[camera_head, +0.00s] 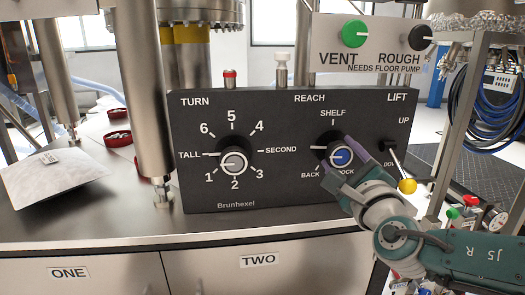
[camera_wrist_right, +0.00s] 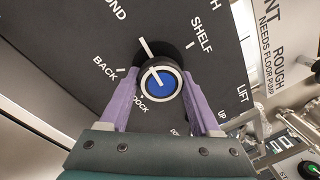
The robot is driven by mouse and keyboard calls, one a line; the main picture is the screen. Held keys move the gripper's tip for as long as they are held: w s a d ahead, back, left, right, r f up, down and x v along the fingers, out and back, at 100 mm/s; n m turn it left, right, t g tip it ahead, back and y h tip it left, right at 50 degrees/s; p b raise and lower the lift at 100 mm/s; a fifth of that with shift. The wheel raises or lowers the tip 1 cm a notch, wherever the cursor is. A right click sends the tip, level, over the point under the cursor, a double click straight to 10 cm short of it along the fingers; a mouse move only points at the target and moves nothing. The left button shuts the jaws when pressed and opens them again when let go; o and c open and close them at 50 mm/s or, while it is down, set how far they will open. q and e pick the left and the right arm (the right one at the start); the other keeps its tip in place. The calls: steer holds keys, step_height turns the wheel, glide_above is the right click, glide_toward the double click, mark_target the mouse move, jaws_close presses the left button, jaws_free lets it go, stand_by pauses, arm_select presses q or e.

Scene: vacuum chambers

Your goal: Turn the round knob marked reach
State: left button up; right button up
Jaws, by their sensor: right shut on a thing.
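The reach knob (camera_head: 342,157) is a round black knob with a blue centre, under the word REACH on the black panel (camera_head: 270,190). My right gripper (camera_head: 337,152) has its purple fingers on either side of it, shut on it. In the right wrist view the knob (camera_wrist_right: 160,83) sits between the two fingers (camera_wrist_right: 159,76). A white line beyond its rim points between BACK and SHELF. DOCK is partly hidden by a finger in the head view. My left gripper is not in view.
The turn knob (camera_head: 234,163) is on the panel's left, its white line towards TALL. The lift lever (camera_head: 407,186) with a yellow ball is close to my right gripper. A plate with VENT (camera_head: 355,34) and ROUGH (camera_head: 422,38) knobs is above.

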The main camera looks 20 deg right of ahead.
steer(key=n, duration=0.4)
steer(key=shift+d+r+p, duration=0.1)
steer(key=shift+p, duration=0.2)
steer(key=n+y, duration=0.1)
steer(key=n, duration=0.3)
steer(key=shift+r+t+p, duration=0.1)
steer(key=shift+t+p, duration=0.2)
steer(key=shift+p, duration=0.1)
steer(key=n+p, duration=0.1)
steer(key=n, duration=0.3)
steer(key=shift+r, duration=0.1)
steer(key=shift+n+y, duration=0.4)
steer(key=shift+n, duration=0.5)
steer(key=o, duration=1.3)
steer(key=shift+o, duration=0.2)
steer(key=p+v, duration=0.5)
steer(key=v, duration=0.5)
